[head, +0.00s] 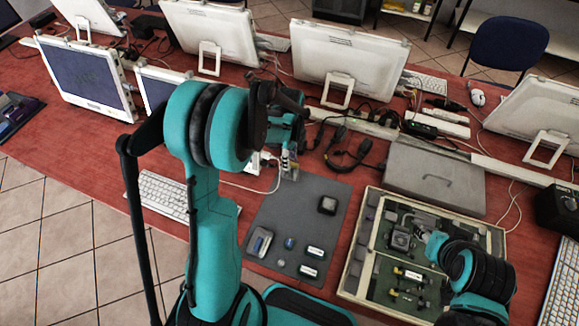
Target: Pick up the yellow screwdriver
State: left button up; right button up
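Two small yellow-and-dark items lie in the front right compartment of the open tool case (357,240), an upper one (408,274) and a lower one (407,294). They are too small for me to tell whether either is the yellow screwdriver. My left gripper (290,163) points down at the back edge of the grey mat, partly hidden behind my own arm. Its finger opening is too small to read. My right gripper (434,245) is over the right part of the case, close to the yellow items. Its fingers are not clear.
The grey mat (275,215) holds a dark block (327,205), a blue-grey item (260,242) and two green-and-white cylinders (316,252). A grey closed lid (440,175) lies behind the case. Cables (345,150), monitors (350,60) and a keyboard (165,195) crowd the red table.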

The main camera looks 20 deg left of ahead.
pick_arm(q)
notch_tip(320, 180, down, 3)
jog(key=shift+f+b, duration=0.1)
jog(key=shift+b, duration=0.3)
jog(key=shift+c, duration=0.3)
grip_shut()
notch_tip(320, 180, up, 18)
jog(key=p, duration=0.5)
jog(key=shift+p, duration=0.4)
